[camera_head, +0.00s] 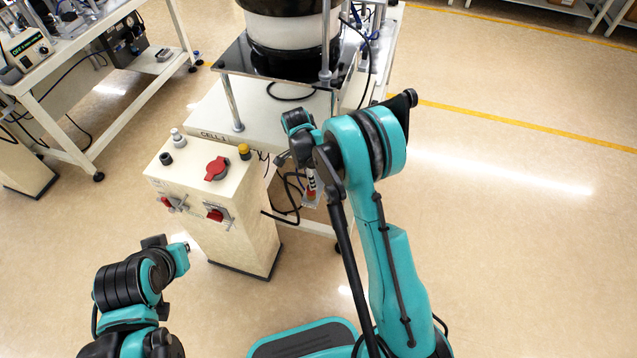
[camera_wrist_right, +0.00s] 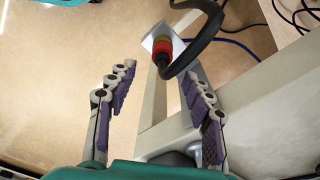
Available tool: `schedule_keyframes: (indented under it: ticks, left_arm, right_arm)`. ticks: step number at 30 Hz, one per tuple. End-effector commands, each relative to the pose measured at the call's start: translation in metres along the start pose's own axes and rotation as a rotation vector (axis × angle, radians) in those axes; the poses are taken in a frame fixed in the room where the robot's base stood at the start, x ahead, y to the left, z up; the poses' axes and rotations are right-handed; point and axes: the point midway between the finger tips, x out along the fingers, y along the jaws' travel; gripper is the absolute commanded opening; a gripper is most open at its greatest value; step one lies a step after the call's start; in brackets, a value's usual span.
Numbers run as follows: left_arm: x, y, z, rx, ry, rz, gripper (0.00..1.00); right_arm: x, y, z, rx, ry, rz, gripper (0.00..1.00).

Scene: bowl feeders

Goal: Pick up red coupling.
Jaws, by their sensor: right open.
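The red coupling (camera_wrist_right: 162,48) shows in the wrist view near the top middle, in front of a small pale metal plate, with a black hose curving over it from the right. In the head view a small red part (camera_head: 311,182) shows just below my right wrist, partly hidden by the arm. My right gripper (camera_wrist_right: 158,76) is open, its purple-padded fingers apart and nothing between them. The coupling lies beyond the fingertips, roughly in line with the gap. My left arm shows at the lower left of the head view, but its gripper fingers cannot be made out.
A cream control box (camera_head: 215,205) with a red knob (camera_head: 217,168) stands left of my right arm. The bowl feeder table (camera_head: 205,118) is behind it. A cream frame beam (camera_wrist_right: 240,115) runs close to the right finger. Open floor lies at the right.

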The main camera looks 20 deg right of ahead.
Motion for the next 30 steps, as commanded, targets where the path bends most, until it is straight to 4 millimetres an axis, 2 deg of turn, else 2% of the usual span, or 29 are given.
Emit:
schedule_keyframes:
  ticks: [1, 8, 15, 22, 23, 28, 30]
  left_arm:
    - [0.004, 0.0, 0.003, 0.0, 0.0, 0.0, 0.0]
    - [0.013, 0.0, 0.009, 0.0, 0.0, 0.0, 0.0]
    - [0.028, 0.0, 0.02, 0.0, 0.0, 0.0, 0.0]
    - [0.026, 0.0, 0.019, 0.0, 0.0, 0.0, 0.0]
    - [0.026, 0.0, 0.019, 0.0, 0.0, 0.0, 0.0]
    - [0.026, 0.0, 0.019, 0.0, 0.0, 0.0, 0.0]
    - [0.026, 0.0, 0.019, 0.0, 0.0, 0.0, 0.0]
  right_arm:
    - [0.009, 0.0, 0.0, 0.0, 0.0, 0.0, 0.51]
    - [0.031, -0.002, 0.001, -0.001, 0.0, -0.001, 0.51]
    - [0.067, -0.003, 0.003, -0.002, 0.0, -0.002, 0.51]
    - [0.067, -0.003, 0.002, -0.003, 0.0, -0.003, 0.51]
    - [0.067, -0.003, 0.002, -0.003, 0.0, -0.003, 0.49]
    - [0.067, -0.003, 0.002, -0.003, 0.0, -0.003, 0.04]
    - [0.067, -0.003, 0.002, -0.003, 0.0, -0.003, 0.0]
